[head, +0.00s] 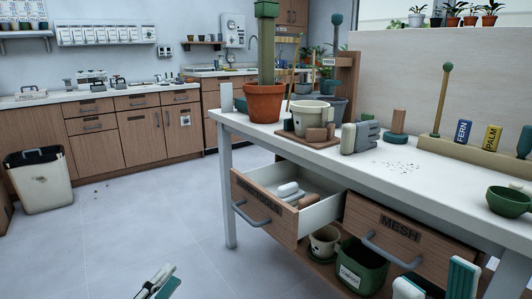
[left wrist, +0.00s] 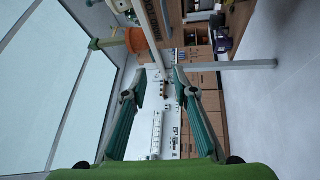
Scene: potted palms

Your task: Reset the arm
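My left gripper (head: 157,284) is low at the bottom edge of the head view, over the floor and left of the workbench. In the left wrist view its two green fingers (left wrist: 157,90) are spread apart with nothing between them. My right gripper (head: 437,282) is at the bottom right, in front of the drawer marked MESH (head: 400,222). Its two green and white fingers stand apart with nothing seen between them. Most of both arms is out of the head view.
A labelled drawer (head: 262,222) stands open from the white workbench (head: 425,165), with several tools inside. Below it are a cream pot (head: 324,241) and a green bin (head: 362,266). A terracotta pot (head: 264,102) stands on the bench.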

